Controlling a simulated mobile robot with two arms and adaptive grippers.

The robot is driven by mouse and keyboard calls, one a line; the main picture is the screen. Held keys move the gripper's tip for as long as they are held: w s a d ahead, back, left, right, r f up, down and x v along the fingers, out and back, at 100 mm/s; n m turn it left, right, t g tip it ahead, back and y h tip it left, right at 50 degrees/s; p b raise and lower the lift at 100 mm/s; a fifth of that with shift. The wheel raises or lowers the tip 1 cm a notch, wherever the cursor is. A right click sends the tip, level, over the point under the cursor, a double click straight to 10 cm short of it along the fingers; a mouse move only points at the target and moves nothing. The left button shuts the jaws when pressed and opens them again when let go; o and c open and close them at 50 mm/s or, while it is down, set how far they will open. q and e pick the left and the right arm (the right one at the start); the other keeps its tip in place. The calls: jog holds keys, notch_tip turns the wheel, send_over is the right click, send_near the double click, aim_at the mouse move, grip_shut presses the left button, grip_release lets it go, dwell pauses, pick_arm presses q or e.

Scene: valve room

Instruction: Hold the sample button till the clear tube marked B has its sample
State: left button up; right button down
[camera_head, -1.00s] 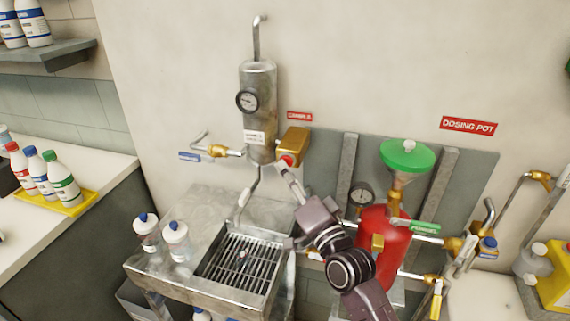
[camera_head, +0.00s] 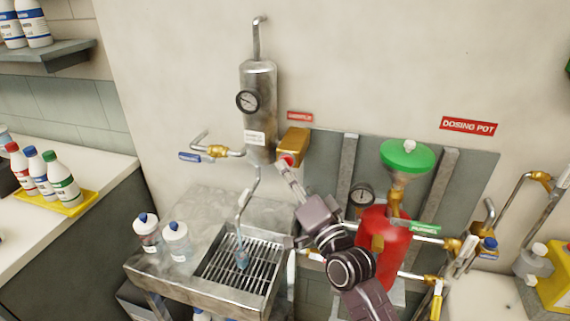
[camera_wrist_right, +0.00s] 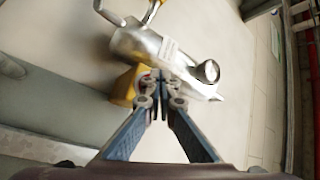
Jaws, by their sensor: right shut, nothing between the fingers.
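My right gripper (camera_head: 287,167) is shut and empty. Its tips are at the red sample button on the front of the brass box (camera_head: 294,142) and appear to touch it. In the right wrist view the closed fingertips (camera_wrist_right: 160,78) meet beside the yellow box (camera_wrist_right: 124,86). A bent sample spout (camera_head: 250,190) hangs below the steel cylinder, and bluish liquid (camera_head: 241,252) shows below it, over the drain grate. No letter B is readable. My left gripper is out of view.
The steel sink (camera_head: 185,283) has a slatted grate (camera_head: 262,272). The red dosing pot (camera_head: 378,240) with its green funnel (camera_head: 407,155) stands close to my right arm. A blue-handled valve (camera_head: 190,157) sticks out left of the cylinder. Bottles stand on a yellow tray (camera_head: 82,204) at left.

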jog(key=shift+s, duration=0.1)
dwell(0.6)
jog(key=shift+s+a+p, duration=0.3)
jog(key=shift+s+p, duration=0.25)
jog(key=shift+s, duration=0.25)
jog(key=s+p, duration=0.1)
jog(key=s+a, duration=0.1)
jog(key=s, duration=0.1)
jog(key=s+p, duration=0.1)
jog(key=shift+s+a+p, duration=0.25)
jog(key=shift+s+p, duration=0.05)
jog(key=shift+s, duration=0.1)
jog(key=shift+f, duration=0.15)
